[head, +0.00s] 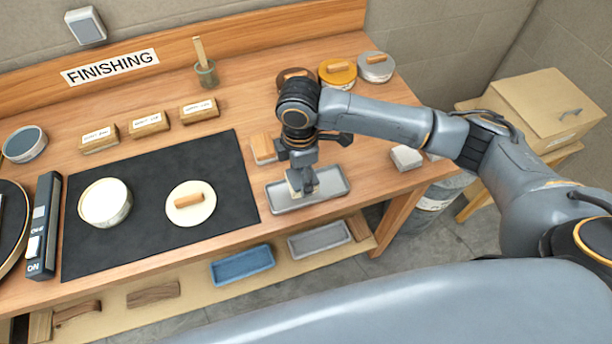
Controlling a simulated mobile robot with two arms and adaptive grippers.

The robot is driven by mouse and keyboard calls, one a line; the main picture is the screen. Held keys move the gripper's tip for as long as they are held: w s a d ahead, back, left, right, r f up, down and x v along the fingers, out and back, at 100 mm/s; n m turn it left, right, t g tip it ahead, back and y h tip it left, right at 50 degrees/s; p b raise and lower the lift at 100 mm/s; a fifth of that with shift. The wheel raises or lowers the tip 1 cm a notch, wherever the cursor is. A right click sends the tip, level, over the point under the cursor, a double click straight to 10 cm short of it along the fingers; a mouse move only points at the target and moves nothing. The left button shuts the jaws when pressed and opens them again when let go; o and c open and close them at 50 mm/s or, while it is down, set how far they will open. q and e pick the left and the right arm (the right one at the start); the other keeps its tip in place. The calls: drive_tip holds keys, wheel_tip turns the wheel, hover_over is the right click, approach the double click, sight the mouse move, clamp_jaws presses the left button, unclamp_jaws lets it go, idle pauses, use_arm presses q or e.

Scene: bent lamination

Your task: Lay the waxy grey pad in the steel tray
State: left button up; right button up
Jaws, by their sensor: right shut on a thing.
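The steel tray (336,184) lies near the front edge of the bench, right of the black mat. My right gripper (302,190) points down over the tray, shut on a small pale block, which I take to be the waxy grey pad (293,181). The gripper hides much of the pad, and I cannot tell whether it touches the tray floor. My left gripper is out of view.
A black mat (150,235) carries a white tub (105,202) and a round lid (190,212). A tan block (263,149) lies just behind the tray. A pale grey block (406,157) sits to its right. Lidded tins (375,68) stand behind.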

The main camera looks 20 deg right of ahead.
drive_tip(key=shift+w+d+f, duration=0.3)
drive_tip(key=shift+d+f, duration=0.15)
drive_tip(key=shift+f, duration=0.15)
drive_tip(key=f+p, duration=0.2)
drive_tip(key=f, duration=0.1)
drive_tip(key=shift+w+d, duration=0.1)
drive_tip(key=shift+d, duration=0.25)
drive_tip(key=shift+f, duration=0.5)
drive_tip(key=shift+f, duration=0.1)
drive_tip(key=o, duration=1)
wheel_tip(320, 180, up, 11)
drive_tip(key=b, duration=0.3)
drive_tip(key=shift+w, duration=0.1)
drive_tip(key=shift+r, duration=0.65)
